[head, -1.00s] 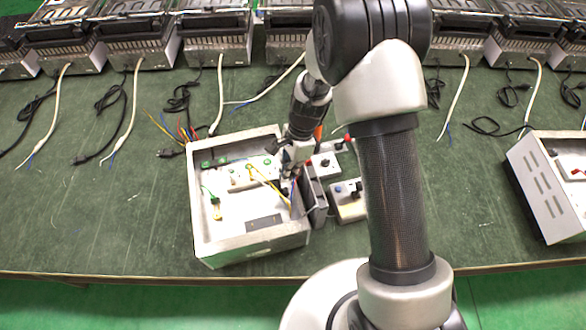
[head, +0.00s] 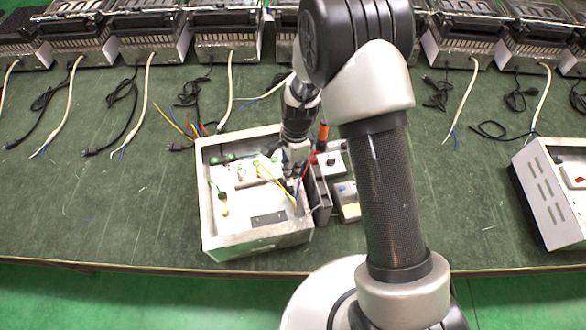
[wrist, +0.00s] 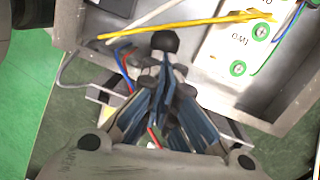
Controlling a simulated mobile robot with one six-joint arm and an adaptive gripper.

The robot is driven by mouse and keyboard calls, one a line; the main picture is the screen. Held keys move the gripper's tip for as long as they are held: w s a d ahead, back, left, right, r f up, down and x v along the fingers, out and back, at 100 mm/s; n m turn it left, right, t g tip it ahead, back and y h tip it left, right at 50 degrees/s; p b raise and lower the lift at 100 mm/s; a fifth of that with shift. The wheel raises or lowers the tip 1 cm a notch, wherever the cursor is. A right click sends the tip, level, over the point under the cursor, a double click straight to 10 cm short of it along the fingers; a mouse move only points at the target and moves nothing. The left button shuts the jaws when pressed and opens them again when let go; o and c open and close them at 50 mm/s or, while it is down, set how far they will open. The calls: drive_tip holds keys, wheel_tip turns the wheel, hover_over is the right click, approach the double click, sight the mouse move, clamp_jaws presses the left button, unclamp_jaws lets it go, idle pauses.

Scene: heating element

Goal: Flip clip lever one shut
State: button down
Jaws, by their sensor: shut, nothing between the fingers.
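The open grey-white metal box (head: 206,215) stands on the green table. Inside it a white terminal block (head: 245,175) has green round terminals, with yellow and blue wires at it. In the wrist view the white block (wrist: 219,55) with green-ringed terminals (wrist: 238,40) is at upper right. I cannot pick out clip lever one for certain; the levers are too small or hidden behind my gripper. My gripper (head: 292,168) points down at the box's right inner side. In the wrist view its fingers (wrist: 165,75) are shut and empty, close to the box wall and loose wires.
A yellow wire (wrist: 180,25) crosses the box ahead of my fingers. Small switch units (head: 347,200) stand just right of the box. Another white box (head: 550,195) is at far right. Heaters with cables line the back.

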drive_tip(key=shift+a+r, duration=0.1)
drive_tip(key=shift+a, duration=0.05)
drive_tip(key=shift+s+a+h+p, duration=0.2)
drive_tip(key=shift+a+h+p, duration=0.6)
drive_tip(key=shift+h, duration=0.2)
drive_tip(key=a+h+b, duration=0.1)
drive_tip(key=a+f+h+b, duration=0.1)
drive_tip(key=a+t+h+b, duration=0.1)
drive_tip(key=shift+s+f, duration=0.3)
drive_tip(key=shift+s, duration=0.05)
drive_tip(key=a+b, duration=0.1)
drive_tip(key=a+f+b, duration=0.1)
drive_tip(key=b, duration=0.1)
drive_tip(key=shift+s+h, duration=0.15)
drive_tip(key=shift+h, duration=0.15)
drive_tip(key=shift+s+a+f+b, duration=0.2)
drive_tip(key=shift+a+f+b, duration=0.5)
drive_tip(key=shift+b, duration=0.25)
drive_tip(key=shift+r, duration=0.1)
